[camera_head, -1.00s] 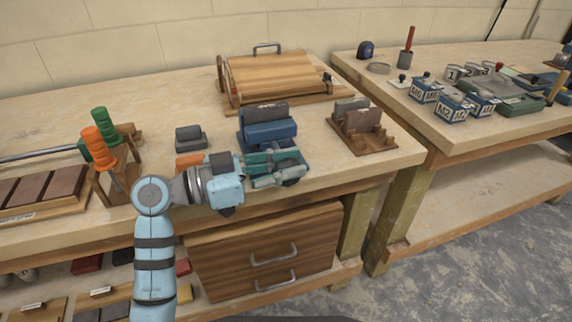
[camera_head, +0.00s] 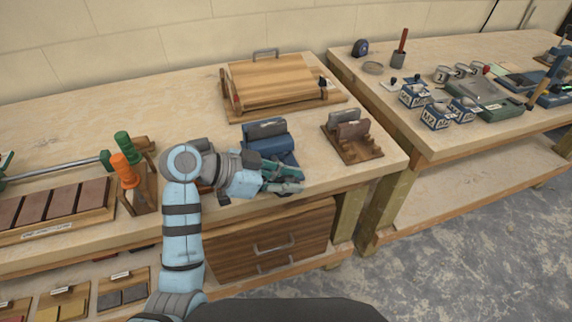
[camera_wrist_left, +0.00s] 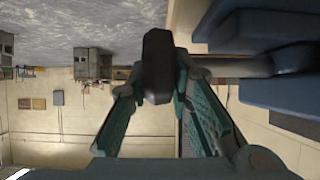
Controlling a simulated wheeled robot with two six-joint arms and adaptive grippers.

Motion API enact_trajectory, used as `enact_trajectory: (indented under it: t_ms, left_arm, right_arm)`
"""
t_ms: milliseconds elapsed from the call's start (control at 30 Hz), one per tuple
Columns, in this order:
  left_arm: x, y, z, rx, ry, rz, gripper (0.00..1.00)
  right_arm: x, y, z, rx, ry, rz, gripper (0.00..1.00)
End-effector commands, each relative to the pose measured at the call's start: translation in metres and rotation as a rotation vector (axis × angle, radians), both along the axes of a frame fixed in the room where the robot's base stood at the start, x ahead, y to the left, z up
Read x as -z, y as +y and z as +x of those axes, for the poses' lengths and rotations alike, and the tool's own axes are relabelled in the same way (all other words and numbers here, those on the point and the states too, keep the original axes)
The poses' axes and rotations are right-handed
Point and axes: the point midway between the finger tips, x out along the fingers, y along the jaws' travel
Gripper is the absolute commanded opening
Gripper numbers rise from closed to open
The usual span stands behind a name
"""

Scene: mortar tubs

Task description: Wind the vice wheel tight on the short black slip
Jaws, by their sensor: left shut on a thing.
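The blue vice (camera_head: 272,145) stands near the front edge of the bench. A dark grey slip (camera_head: 265,128) shows upright at its top; how firmly the jaws press on it cannot be told. My left gripper (camera_head: 291,178) is at the front of the vice, and its green fingers hide most of the wheel in the head view. In the left wrist view the fingers (camera_wrist_left: 158,88) are shut on the black vice wheel (camera_wrist_left: 157,50), seen edge-on. A grey screw (camera_wrist_left: 240,67) runs from it to the blue vice body (camera_wrist_left: 280,95). My right gripper is not in view.
A wooden rack (camera_head: 358,150) with slips stands right of the vice. A wooden board with a handle (camera_head: 275,80) lies behind. An orange-handled tool (camera_head: 124,168) and a green-handled one stand in a holder at left. Drawers (camera_head: 270,235) sit below the bench.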

Motion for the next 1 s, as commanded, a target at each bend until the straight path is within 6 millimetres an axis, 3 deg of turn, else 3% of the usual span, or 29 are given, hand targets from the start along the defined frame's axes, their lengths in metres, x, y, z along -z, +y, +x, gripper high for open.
enact_trajectory:
  t_ms: [200,633,667,767,1000]
  left_arm:
    - [0.0012,-0.0014,-0.0017,0.004,0.028,0.058,0.0]
    - [0.0052,-0.0013,-0.0021,0.005,0.035,0.073,0.0]
    - [0.0052,-0.0013,-0.0021,0.005,0.035,0.073,0.21]
    - [0.0045,-0.0012,-0.0016,0.004,0.033,0.071,0.37]
    - [0.003,-0.0004,-0.0006,0.0,0.028,0.071,0.39]
  right_arm:
    - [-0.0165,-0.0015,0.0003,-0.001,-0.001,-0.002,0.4]
    - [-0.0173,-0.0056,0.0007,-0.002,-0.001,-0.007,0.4]
    - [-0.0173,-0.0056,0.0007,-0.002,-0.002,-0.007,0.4]
    - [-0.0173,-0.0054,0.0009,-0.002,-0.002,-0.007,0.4]
    - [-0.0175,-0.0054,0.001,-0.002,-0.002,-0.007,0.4]
